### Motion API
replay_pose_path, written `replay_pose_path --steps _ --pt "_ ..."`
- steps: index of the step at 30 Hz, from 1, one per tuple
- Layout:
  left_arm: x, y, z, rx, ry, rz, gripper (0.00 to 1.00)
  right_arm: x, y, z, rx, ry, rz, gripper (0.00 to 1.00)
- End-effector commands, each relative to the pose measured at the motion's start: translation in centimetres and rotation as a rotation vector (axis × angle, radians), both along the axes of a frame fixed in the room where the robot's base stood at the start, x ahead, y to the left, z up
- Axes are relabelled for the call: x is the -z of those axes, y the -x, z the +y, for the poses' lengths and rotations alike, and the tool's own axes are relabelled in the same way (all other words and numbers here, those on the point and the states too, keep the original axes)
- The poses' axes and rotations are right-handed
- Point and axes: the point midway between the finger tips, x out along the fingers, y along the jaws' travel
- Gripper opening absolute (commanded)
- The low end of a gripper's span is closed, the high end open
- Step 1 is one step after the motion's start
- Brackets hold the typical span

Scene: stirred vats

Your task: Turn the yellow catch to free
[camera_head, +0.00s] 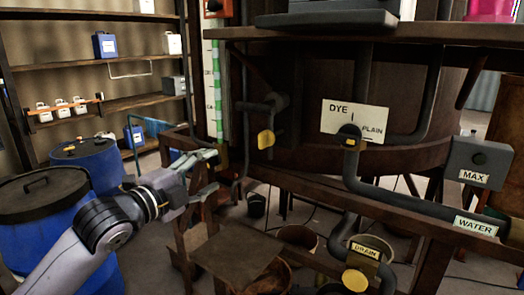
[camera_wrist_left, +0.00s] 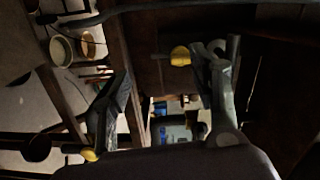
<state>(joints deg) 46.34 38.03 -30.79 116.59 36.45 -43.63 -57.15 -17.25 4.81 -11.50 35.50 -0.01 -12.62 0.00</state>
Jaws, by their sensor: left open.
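No part marked as a catch or with the word free can be read. Several yellow discs show: one on the left pipe (camera_head: 265,138), one on the pipe below the DYE/PLAIN plate (camera_head: 348,130), one below the DRAIN label (camera_head: 356,280). My left gripper (camera_head: 214,173) is open and empty, left of the left pipe's disc and apart from it. In the left wrist view, my left gripper's fingers (camera_wrist_left: 165,85) stand wide apart. A yellow disc (camera_wrist_left: 180,55) shows beside the right finger there, and another yellow spot (camera_wrist_left: 90,155) is at the lower left. My right gripper is out of view.
A large vat (camera_head: 300,85) stands behind the pipes and wooden beams. Blue drums (camera_head: 90,160) stand at the left, near my left arm. A WATER pipe (camera_head: 420,203) and a MAX box (camera_head: 478,160) are at the right. A brown board (camera_head: 238,250) is below the gripper.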

Motion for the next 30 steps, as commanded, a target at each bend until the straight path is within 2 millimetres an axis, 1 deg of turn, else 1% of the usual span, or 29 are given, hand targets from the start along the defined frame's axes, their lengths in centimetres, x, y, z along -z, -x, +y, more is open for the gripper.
replay_pose_path --steps 1,3,6,8,13,24,30 --pt "-1.3 1.5 -0.7 0.028 -0.041 -0.047 0.55 0.5 0.0 0.0 0.0 0.0 0.0 0.4" --pt "-2.5 2.8 -1.4 0.052 -0.084 -0.087 0.55 0.6 0.0 0.1 0.001 -0.001 0.0 0.4" --pt "-3.3 3.6 -2.0 0.069 -0.107 -0.111 0.55 0.5 0.0 0.2 0.002 -0.002 -0.001 0.4" --pt "-3.4 3.3 -2.3 0.071 -0.109 -0.114 0.55 0.4 0.0 0.3 0.002 -0.003 0.0 0.4" --pt "-3.5 1.2 -3.9 0.072 -0.106 -0.109 0.55 -0.4 -0.1 0.7 0.003 -0.008 -0.001 0.4" --pt "-3.6 -5.3 -8.6 0.071 -0.104 -0.111 0.55 -2.3 -0.1 0.6 0.004 -0.008 -0.001 0.4" --pt "-3.6 -8.2 -10.7 0.07 -0.105 -0.111 0.55 -3.1 -0.1 0.4 0.003 -0.005 -0.002 0.4"
